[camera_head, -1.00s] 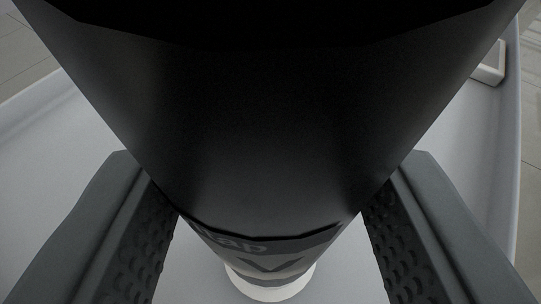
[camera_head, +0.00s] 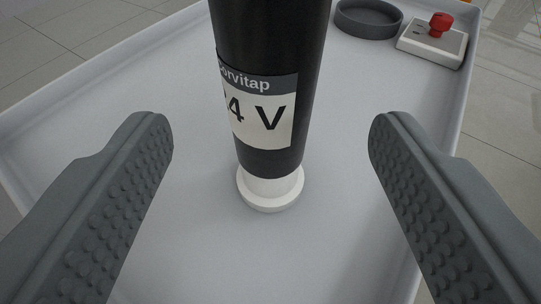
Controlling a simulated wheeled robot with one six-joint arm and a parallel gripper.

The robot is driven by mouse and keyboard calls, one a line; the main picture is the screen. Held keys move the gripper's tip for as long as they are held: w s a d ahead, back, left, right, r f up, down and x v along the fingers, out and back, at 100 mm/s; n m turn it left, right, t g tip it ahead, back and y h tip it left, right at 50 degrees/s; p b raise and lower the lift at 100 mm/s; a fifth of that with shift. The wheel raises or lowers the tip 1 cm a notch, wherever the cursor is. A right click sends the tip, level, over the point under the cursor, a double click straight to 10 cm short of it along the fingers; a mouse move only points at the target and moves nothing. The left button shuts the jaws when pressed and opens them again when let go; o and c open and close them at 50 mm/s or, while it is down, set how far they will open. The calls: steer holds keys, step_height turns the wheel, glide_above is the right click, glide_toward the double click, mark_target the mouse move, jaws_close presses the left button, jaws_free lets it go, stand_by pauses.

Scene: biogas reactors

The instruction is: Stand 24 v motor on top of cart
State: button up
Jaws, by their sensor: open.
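The 24 V motor (camera_head: 270,150) is a black cylinder with a white label reading "4 V" and a white flanged foot. It stands upright on the light grey top of the cart (camera_head: 120,100), its foot resting on the surface. Its upper end is cut off by the top of the picture. My gripper (camera_head: 271,140) is open, its two grey studded fingers spread wide on either side of the motor, with clear gaps between them and it. Nothing is held.
A dark grey round dish (camera_head: 368,19) lies at the far right of the cart top. Beside it is a white box with a red knob (camera_head: 438,35). The cart has a raised rim, with tiled floor beyond. The left part of the top is clear.

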steer(key=shift+v, duration=2.3)
steer(key=s+r+t, duration=0.1)
steer(key=s+r, duration=0.5)
steer(key=s, duration=0.4)
steer(key=s+r, duration=0.7)
steer(key=s, duration=0.3)
steer(key=s+r+t, duration=0.1)
steer(key=s+r, duration=0.2)
steer(key=s, duration=1.7)
steer(key=shift+s+r+t, duration=0.2)
steer(key=shift+t, duration=0.1)
steer(key=shift+d, duration=0.15)
steer(key=shift+c, duration=0.5)
